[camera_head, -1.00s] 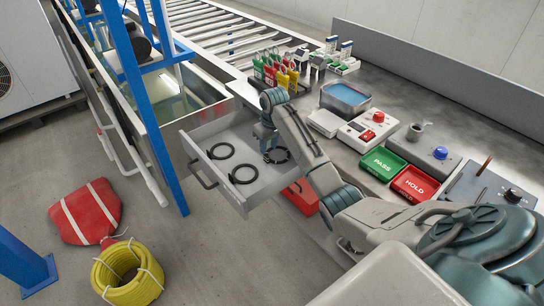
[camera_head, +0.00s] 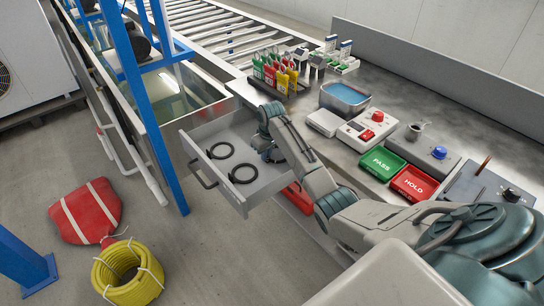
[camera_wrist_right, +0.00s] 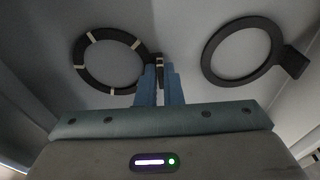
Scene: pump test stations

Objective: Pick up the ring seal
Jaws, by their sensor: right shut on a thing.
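The ring seal in my right gripper (camera_wrist_right: 160,82) is a black ring with pale bands (camera_wrist_right: 82,73), at the left of the right wrist view. The narrow blue fingers are shut on the small tab at its side. In the head view my right gripper (camera_head: 272,154) is down in the open drawer (camera_head: 205,135) and hides this ring. Whether the ring is clear of the drawer floor I cannot tell. Two plain black rings lie in the drawer, one farther back (camera_head: 220,151) and one nearer the front (camera_head: 244,173). My left gripper is not in view.
A plain black ring with a tab (camera_wrist_right: 243,52) lies close beside the fingers. The drawer walls surround the gripper. Above on the bench are the tag rack (camera_head: 278,75), a blue-filled tray (camera_head: 345,97), and the green (camera_head: 382,163) and red (camera_head: 414,184) trays.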

